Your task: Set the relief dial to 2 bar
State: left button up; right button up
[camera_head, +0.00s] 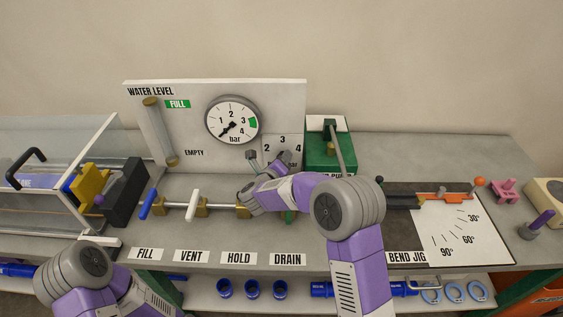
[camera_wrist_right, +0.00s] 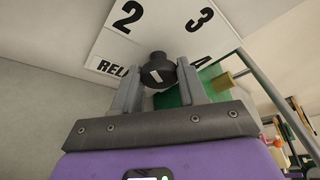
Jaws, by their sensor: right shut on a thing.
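The relief dial plate (camera_head: 282,143) stands on the right part of the white panel, with 2, 3 and 4 visible. In the right wrist view the black dial knob (camera_wrist_right: 157,70) sits between the two grey fingers of my right gripper (camera_wrist_right: 158,88), which is shut on it. The knob has a short white mark; which number it points at I cannot tell. The plate (camera_wrist_right: 155,30) shows 2 and 3 above the knob and part of the word RELIEF. In the head view my right gripper (camera_head: 268,160) hides the knob. My left gripper is out of view; only its arm shows.
A round gauge (camera_head: 232,119) has its needle low left. A green pump box (camera_head: 331,150) with a lever stands right of the plate. Valve handles, one blue (camera_head: 146,204) and one white (camera_head: 192,204), lie left of my right arm. The bend jig (camera_head: 460,228) is farther right.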

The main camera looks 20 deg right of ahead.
dwell(0.3)
jog(key=o, duration=1.1)
jog(key=shift+c, duration=0.2)
notch_tip(320, 180, up, 9)
jog(key=shift+s+d+r+p, duration=0.1)
jog(key=shift+s+d+p, duration=0.05)
jog(key=shift+p, duration=0.75)
jog(key=shift+r, duration=0.4)
